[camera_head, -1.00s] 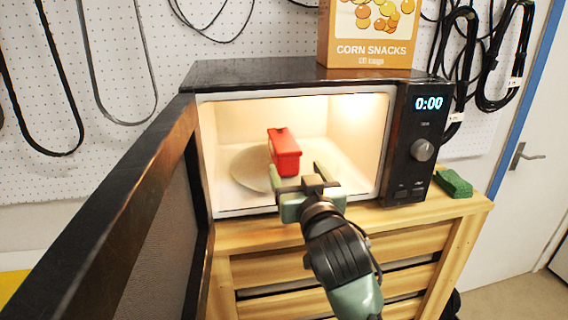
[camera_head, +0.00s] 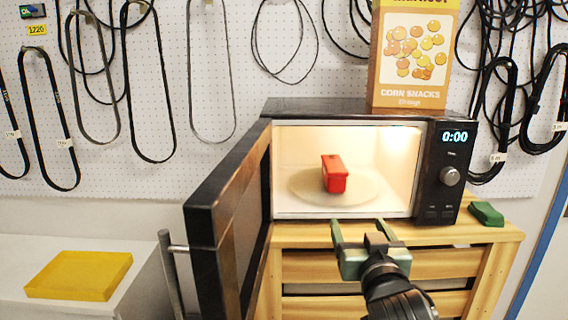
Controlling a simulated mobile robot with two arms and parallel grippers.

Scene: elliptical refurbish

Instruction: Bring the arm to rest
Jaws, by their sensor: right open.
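My right gripper (camera_head: 359,226) is open and empty, just in front of and below the microwave's opening. My right arm comes up from the bottom of the view. The microwave (camera_head: 437,215) stands on a wooden drawer cabinet with its door (camera_head: 205,210) swung wide open to the left. Inside it, a red box-shaped item (camera_head: 334,174) sits on the round turntable (camera_head: 307,190), apart from my gripper. My left gripper is not in view.
A corn snacks box (camera_head: 411,55) stands on top of the microwave. A green block (camera_head: 486,213) lies on the cabinet (camera_head: 495,235) at right. A yellow slab (camera_head: 79,275) lies on a white surface at left. Cables hang on the pegboard (camera_head: 235,20) behind.

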